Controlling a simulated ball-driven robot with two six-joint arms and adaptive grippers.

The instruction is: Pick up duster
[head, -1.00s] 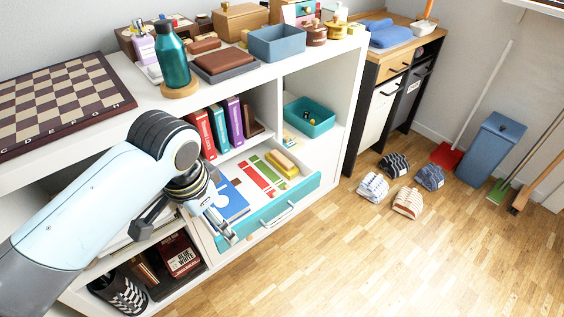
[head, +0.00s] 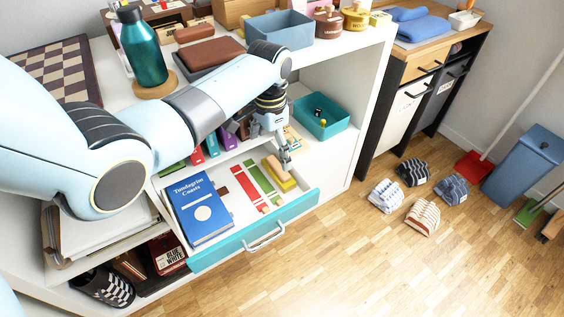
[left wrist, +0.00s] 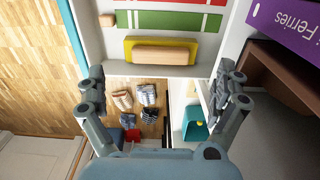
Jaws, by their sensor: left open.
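The duster (head: 279,174), a yellow pad with a tan wooden back, lies in the open drawer (head: 222,248), near its right end. In the left wrist view the duster (left wrist: 162,52) lies across the upper middle, beyond the fingertips. My left gripper (head: 284,154) is above the drawer's right end, close to the duster and partly over it in the head view. In the left wrist view the gripper (left wrist: 163,70) is open, with its fingers wide apart and nothing between them. I cannot tell the exact height gap. My right gripper is not in view.
A blue book (head: 200,207) and red and green strips (head: 248,185) share the drawer. A teal bin (head: 322,117) stands on the shelf to the right. Upright books, one purple (left wrist: 290,25), stand close to the gripper. The wooden floor (head: 350,260) in front is mostly clear.

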